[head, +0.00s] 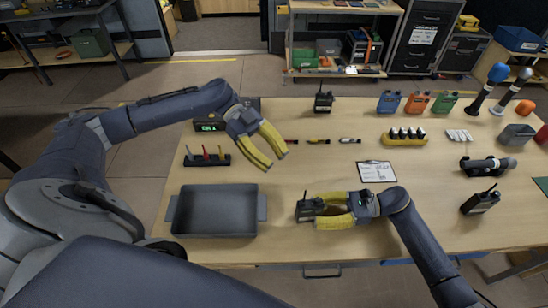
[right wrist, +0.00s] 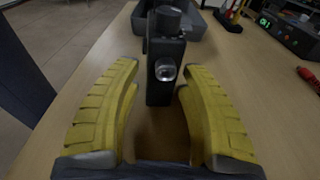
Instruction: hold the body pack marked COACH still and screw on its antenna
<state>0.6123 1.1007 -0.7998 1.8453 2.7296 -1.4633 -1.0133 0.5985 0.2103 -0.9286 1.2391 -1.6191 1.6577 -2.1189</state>
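A black body pack (head: 307,209) stands near the table's front edge, right of the grey tray; I cannot read its label. My right gripper (head: 322,210) is around it from the right. In the right wrist view the pack (right wrist: 164,75) stands upright between the fingers (right wrist: 163,80), with a gap on each side. My left gripper (head: 276,162) is open and empty above the table, further back. A black rack (head: 207,160) holds 3 thin upright pieces with coloured parts, possibly antennas, left of my left gripper.
The grey tray (head: 215,232) lies at front left. A clipboard (head: 377,172) lies right of centre. Other black packs stand at the back (head: 323,102) and right (head: 480,202). A box with a green display (head: 207,126) is behind the rack. Small pieces (head: 318,141) lie mid-table.

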